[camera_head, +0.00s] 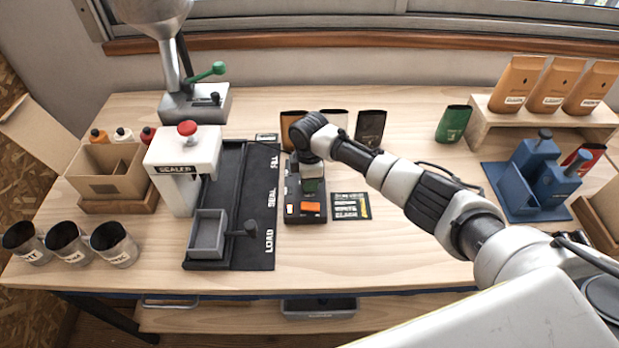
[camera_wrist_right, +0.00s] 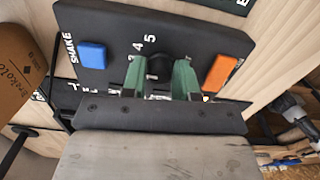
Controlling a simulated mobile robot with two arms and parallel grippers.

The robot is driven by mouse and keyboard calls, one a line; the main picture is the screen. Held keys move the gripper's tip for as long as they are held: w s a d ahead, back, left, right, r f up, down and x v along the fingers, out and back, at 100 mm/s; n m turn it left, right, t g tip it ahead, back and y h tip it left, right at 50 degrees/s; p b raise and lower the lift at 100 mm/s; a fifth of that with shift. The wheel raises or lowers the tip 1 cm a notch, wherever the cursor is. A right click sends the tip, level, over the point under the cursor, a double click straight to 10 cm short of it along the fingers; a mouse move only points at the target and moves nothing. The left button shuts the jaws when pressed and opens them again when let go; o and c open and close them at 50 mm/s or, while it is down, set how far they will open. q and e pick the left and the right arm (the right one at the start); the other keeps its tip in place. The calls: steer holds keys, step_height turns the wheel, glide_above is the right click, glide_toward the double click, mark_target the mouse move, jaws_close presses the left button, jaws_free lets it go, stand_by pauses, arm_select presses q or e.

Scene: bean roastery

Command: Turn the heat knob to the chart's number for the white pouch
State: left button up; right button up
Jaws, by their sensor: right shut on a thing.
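The heat knob (camera_wrist_right: 158,66) is a dark round knob on the black control panel (camera_wrist_right: 110,25). My right gripper (camera_wrist_right: 160,80) has its green fingers on both sides of the knob and is shut on it. The numbers 3, 4 and 5 show above it; the knob's pointer is hidden. In the head view my right gripper (camera_head: 312,186) reaches down onto the panel. The chart (camera_head: 350,206) is a dark card right of the panel, its text too small to read. The white pouch (camera_head: 335,118) stands behind my arm, partly hidden. My left gripper is not in view.
A blue button (camera_wrist_right: 92,53) marked SHAKE and an orange button (camera_wrist_right: 221,72) flank the knob. An orange-brown pouch (camera_head: 291,122) and a dark pouch (camera_head: 370,127) flank the white one. The sealer (camera_head: 182,170) stands left.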

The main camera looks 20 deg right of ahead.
steer(key=n, duration=0.5)
steer(key=shift+n, duration=0.7)
steer(key=o, duration=0.9)
steer(key=shift+r, duration=0.1)
step_height(320, 180, up, 11)
steer(key=b, duration=0.2)
steer(key=shift+f, duration=0.3)
